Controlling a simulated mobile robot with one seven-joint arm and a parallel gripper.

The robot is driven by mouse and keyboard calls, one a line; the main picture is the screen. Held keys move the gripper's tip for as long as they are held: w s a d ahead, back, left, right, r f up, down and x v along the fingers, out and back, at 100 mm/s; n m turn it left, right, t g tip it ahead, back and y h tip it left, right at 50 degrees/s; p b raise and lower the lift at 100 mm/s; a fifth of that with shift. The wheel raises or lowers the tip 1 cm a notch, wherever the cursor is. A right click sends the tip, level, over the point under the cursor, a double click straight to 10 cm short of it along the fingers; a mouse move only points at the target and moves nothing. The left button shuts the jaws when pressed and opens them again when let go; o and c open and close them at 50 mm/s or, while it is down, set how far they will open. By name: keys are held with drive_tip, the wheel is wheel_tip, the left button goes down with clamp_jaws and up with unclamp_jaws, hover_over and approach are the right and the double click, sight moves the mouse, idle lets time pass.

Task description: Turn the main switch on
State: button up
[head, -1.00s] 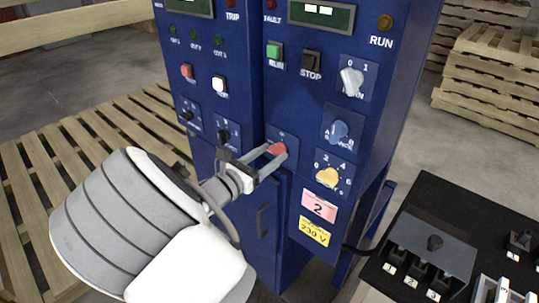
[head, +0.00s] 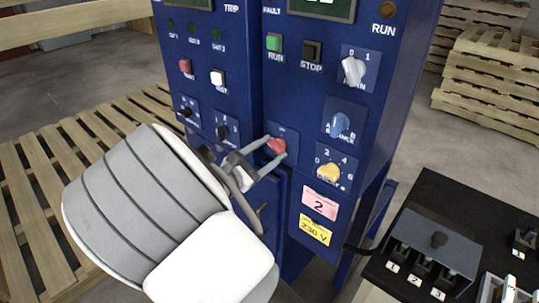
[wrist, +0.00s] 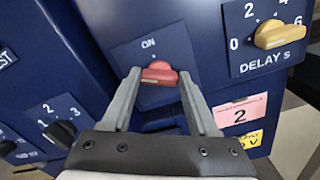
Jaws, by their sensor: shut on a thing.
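A red rotary switch (head: 277,146) sits on a blue plate on the front of the blue cabinet. It also shows in the wrist view (wrist: 159,74), its handle lying roughly crosswise below the word ON. My gripper (head: 272,150) is at this switch, with its two grey fingers on either side of the red handle. In the wrist view my gripper (wrist: 159,80) is shut on the handle, a finger at each end. The lower part of the switch's plate is partly hidden by the fingers.
A yellow DELAY knob (wrist: 281,35) is to the right, with a blue knob (head: 340,125) and a white knob (head: 353,70) above it. A black selector (wrist: 61,133) is at the lower left.

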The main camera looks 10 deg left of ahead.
drive_tip(key=m+b, duration=0.1)
drive_tip(key=m, duration=0.1)
drive_tip(key=m+b, duration=0.1)
drive_tip(key=b, duration=0.1)
drive_tip(key=shift+f+m, duration=0.3)
drive_tip(key=shift+m, duration=0.1)
drive_tip(key=m+b, duration=0.3)
drive_tip(key=b, duration=0.1)
drive_tip(key=shift+f+m, duration=0.1)
drive_tip(key=shift+m, duration=0.2)
drive_tip(key=m+b, duration=0.3)
drive_tip(key=b, duration=0.2)
drive_tip(key=shift+s+d+m, duration=0.1)
drive_tip(key=shift+m, duration=0.3)
drive_tip(key=shift+m+b, duration=0.7)
drive_tip(key=shift+b, duration=0.1)
drive_tip(key=shift+r, duration=0.25)
drive_tip(key=o, duration=1.4)
drive_tip(key=p+v, duration=0.3)
drive_tip(key=v, duration=1.4)
drive_tip(key=shift+s, duration=0.2)
